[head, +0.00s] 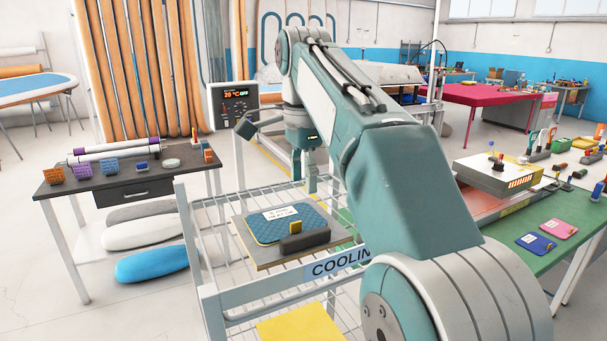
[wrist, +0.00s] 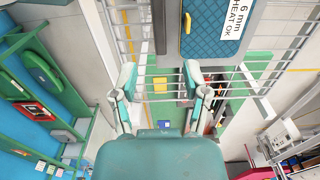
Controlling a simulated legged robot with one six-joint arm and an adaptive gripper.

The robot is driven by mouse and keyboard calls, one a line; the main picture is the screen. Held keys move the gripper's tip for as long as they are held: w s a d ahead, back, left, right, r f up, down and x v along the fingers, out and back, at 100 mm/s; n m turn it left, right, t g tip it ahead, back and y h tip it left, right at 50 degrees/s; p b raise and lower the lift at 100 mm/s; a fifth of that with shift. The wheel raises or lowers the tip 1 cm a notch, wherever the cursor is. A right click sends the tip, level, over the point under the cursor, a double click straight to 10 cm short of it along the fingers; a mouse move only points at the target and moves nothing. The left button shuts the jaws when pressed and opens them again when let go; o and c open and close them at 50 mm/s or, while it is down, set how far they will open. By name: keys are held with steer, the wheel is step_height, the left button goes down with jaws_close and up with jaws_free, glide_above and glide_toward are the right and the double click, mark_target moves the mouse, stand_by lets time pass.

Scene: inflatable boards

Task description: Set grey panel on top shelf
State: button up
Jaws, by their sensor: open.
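The grey panel (head: 262,261) lies flat on the top wire shelf (head: 212,246) of the rack marked "COOLIN…". It carries a blue quilted pad (head: 268,226) with a white label and a dark grey block (head: 305,240) with a yellow piece. In the wrist view the blue pad (wrist: 198,45) shows at the top, with its label reading "6 mm HEAT OK". My gripper (head: 310,188) hangs above the far side of the rack, beyond the panel. In the wrist view my gripper (wrist: 160,82) is open, with nothing between its fingers and the panel beyond them.
A yellow sheet (head: 300,326) shows low at the rack's front. A dark table (head: 95,182) with small blocks stands left. A green table (head: 512,212) with coloured pads and a white machine (head: 498,174) stands right. A control box (head: 234,105) stands behind. Open floor lies left.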

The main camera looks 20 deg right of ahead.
steer(key=shift+r, duration=0.2)
steer(key=s+d+f+n+t, duration=0.1)
steer(key=s+f+n+t, duration=0.4)
steer(key=s+f+n, duration=1)
steer(key=s+f, duration=0.6)
steer(key=shift+f+n+t, duration=0.3)
steer(key=shift+n, duration=0.1)
stand_by(0.4)
